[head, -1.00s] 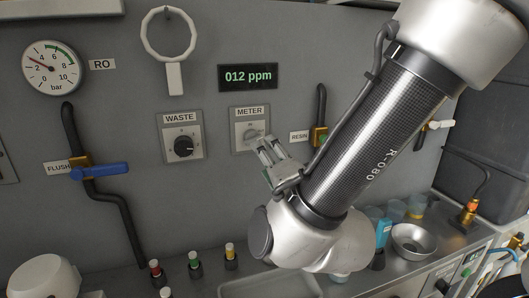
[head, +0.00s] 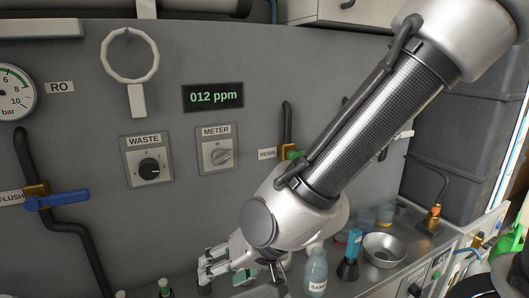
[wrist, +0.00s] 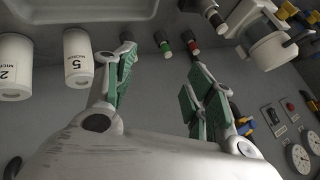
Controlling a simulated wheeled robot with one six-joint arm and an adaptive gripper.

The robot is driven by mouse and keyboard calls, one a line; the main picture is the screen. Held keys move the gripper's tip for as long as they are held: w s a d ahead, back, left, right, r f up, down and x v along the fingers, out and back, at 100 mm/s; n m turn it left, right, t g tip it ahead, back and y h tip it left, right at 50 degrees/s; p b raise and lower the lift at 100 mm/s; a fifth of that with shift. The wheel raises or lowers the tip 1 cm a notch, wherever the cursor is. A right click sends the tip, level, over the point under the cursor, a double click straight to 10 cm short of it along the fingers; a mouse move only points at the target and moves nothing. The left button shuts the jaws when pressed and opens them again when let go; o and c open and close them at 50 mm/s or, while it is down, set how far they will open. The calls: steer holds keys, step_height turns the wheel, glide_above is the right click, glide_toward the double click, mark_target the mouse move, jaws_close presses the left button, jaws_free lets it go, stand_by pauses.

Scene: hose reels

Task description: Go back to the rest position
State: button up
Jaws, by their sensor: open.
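My gripper (head: 222,270) is low in front of the grey panel in the head view, below the METER knob (head: 221,156) and apart from it. Its two green-padded fingers show in the wrist view (wrist: 157,85), spread apart with nothing between them. My arm slants down from the upper right and hides part of the panel and counter. The WASTE knob (head: 150,167) is left of the METER knob. The display (head: 213,97) above reads 012 ppm.
A sample bottle (head: 316,272), a blue-filled vessel (head: 350,255) and a metal bowl (head: 384,250) stand on the counter right of my gripper. A blue-handled FLUSH valve (head: 57,199) is at left. White micron cartridges (wrist: 78,57) show in the wrist view.

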steer(key=d+r+m+h, duration=0.1)
steer(key=d+r, duration=0.3)
steer(key=d, duration=1)
steer(key=d+r+m+h, duration=0.1)
steer(key=d+r+h, duration=0.3)
steer(key=d, duration=1.1)
steer(key=d+r+m+t+h, duration=0.1)
steer(key=d+r, duration=0.4)
steer(key=d, duration=1)
steer(key=shift+w+r+m+h, duration=0.2)
steer(key=shift+r+m+h, duration=0.2)
steer(key=shift+h, duration=0.3)
